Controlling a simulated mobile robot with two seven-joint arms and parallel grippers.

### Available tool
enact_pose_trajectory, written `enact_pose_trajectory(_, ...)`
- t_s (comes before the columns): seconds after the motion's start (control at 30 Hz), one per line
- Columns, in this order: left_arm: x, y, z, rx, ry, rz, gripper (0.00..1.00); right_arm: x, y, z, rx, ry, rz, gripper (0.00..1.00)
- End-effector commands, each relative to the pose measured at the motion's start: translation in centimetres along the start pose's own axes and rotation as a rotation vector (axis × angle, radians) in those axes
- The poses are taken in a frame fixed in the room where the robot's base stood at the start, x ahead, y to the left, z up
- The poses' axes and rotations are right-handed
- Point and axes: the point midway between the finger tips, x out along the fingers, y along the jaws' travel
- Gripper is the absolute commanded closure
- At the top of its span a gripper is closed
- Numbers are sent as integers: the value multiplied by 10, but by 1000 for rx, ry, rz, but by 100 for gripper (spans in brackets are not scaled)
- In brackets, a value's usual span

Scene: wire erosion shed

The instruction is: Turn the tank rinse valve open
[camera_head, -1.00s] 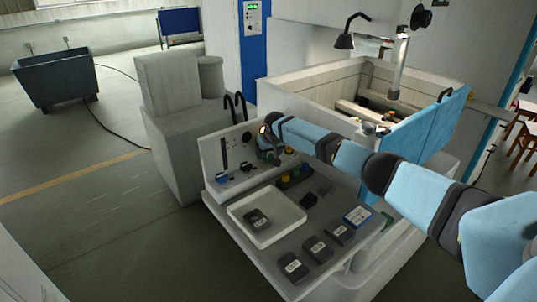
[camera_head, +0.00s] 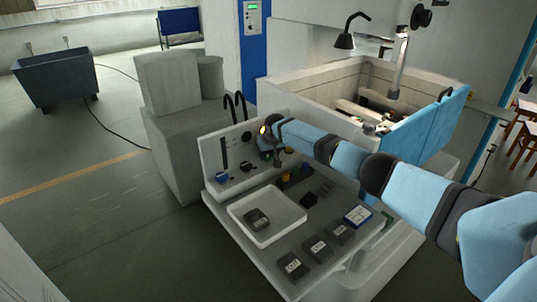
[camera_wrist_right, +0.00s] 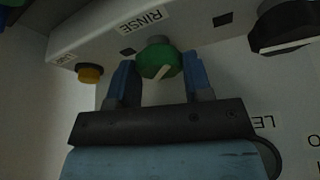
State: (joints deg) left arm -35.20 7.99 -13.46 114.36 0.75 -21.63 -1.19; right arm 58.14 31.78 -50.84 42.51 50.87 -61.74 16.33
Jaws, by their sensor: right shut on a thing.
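The tank rinse valve is a round green knob (camera_wrist_right: 157,62) with a pale pointer line, under the label RINSE (camera_wrist_right: 141,21) in the right wrist view. The pointer lies at a slant. My right gripper (camera_wrist_right: 160,72) has one blue finger on each side of the knob and is shut on it. In the head view my right gripper (camera_head: 270,157) is at the upright panel (camera_head: 221,157) of the white console, and it mostly hides the knob. My left gripper is not in view.
A yellow button (camera_wrist_right: 90,74) and a black knob (camera_wrist_right: 285,26) flank the valve. On the console's sloping top are a white tray (camera_head: 265,237) holding a dark block, and several more dark blocks. The machine tank (camera_head: 310,85) stands behind.

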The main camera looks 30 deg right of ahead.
Motion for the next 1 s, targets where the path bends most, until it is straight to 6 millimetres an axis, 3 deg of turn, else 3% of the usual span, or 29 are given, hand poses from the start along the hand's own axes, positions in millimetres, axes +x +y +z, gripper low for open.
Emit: enact_pose_trajectory(1.0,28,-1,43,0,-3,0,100,2,3,-1,-638,0,-267,78)
